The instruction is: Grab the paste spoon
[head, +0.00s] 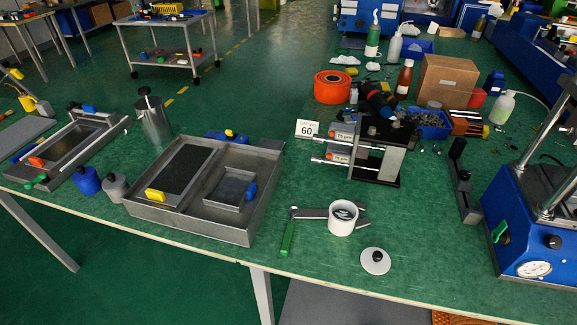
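A white round pot (342,218) stands open near the front edge of the green bench, with dark and light material inside. A grey flat bar (312,213) reaches left from the pot. A tool with a green handle (287,238) lies at the bar's left end, its handle pointing toward the front edge. It may be the paste spoon, but its tip is too small to make out. A white lid with a black knob (375,261) lies flat, apart from the pot, to its front right. Neither of my grippers is in view.
A grey metal tray (221,232) stands left of the tool. Behind the pot is a clamp fixture (389,165) with a "60" card (306,129). A blue press (530,225) stands at the right. The bench front between lid and press is clear.

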